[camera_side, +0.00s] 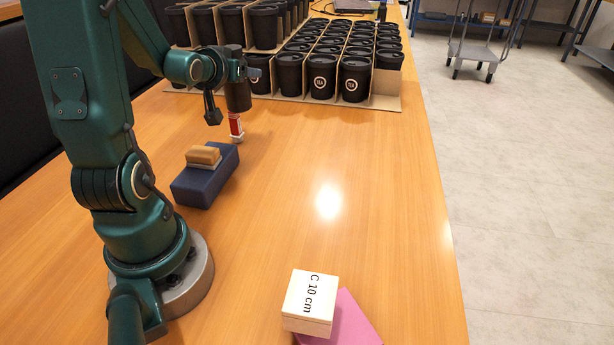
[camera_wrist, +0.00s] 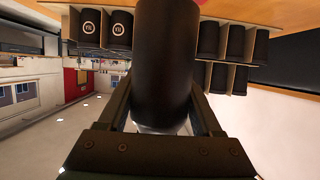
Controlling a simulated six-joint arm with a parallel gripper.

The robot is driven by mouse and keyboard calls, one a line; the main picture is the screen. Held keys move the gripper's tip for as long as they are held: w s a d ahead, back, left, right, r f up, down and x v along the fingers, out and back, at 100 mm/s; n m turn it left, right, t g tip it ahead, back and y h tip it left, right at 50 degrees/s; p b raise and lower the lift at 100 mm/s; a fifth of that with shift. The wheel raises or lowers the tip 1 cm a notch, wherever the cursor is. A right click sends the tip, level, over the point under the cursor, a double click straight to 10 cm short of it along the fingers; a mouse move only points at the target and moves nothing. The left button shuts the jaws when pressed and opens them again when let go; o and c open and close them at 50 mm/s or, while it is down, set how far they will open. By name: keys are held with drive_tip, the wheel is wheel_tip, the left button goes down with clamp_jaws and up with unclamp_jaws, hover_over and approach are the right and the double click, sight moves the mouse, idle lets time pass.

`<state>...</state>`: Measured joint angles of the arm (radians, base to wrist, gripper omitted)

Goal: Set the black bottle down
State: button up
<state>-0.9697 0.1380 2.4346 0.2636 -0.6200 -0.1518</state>
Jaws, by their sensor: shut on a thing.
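My gripper (camera_side: 246,74) is shut on the black bottle (camera_side: 238,98), which is held upright above the wooden table. In the wrist view the bottle (camera_wrist: 165,55) is large between the two fingers of my gripper (camera_wrist: 163,100), and its far end runs out of the frame. A small red and white piece (camera_side: 236,126) shows directly below the bottle in the side view. I cannot tell whether the two touch.
A dark blue block (camera_side: 205,188) with a tan-topped piece (camera_side: 203,156) on it lies nearby on the table (camera_side: 400,220). Cardboard trays (camera_side: 385,95) of black cups stand behind. A box marked "C 10 cm" (camera_side: 309,297) and pink sheet (camera_side: 352,325) lie in front. The middle-right table is clear.

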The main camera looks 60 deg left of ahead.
drive_tip(key=w+d+r+m+t+h, duration=0.2)
drive_tip(key=w+d+m+h, duration=0.4)
drive_tip(key=d, duration=0.1)
drive_tip(key=w+d+r+m+t+h, duration=0.2)
drive_tip(key=w+d+r+m+h, duration=0.1)
drive_tip(key=w+d+m+h, duration=0.35)
drive_tip(key=s+d+f+m+g+h, duration=0.3)
drive_tip(key=d+m+h, duration=0.1)
drive_tip(key=d, duration=0.1)
drive_tip(key=s+d+f+m+g+h, duration=0.2)
drive_tip(key=d+m+g+h, duration=0.1)
drive_tip(key=d+m+h, duration=0.15)
drive_tip(key=shift+s+d+f+m+g+h, duration=0.15)
drive_tip(key=shift+s+f+m+g+h, duration=0.45)
drive_tip(key=shift+f, duration=1.35)
drive_tip(key=shift+s+d+f+m+g+h, duration=0.15)
drive_tip(key=shift+s+f+m+g, duration=0.75)
drive_tip(key=shift+f, duration=1)
drive_tip(key=shift+s+d+f+m+g+h, duration=0.15)
drive_tip(key=shift+s+f+m+g+h, duration=0.2)
drive_tip(key=shift+s+f+g, duration=0.85)
drive_tip(key=shift+f+t, duration=0.4)
drive_tip(key=shift+f, duration=0.5)
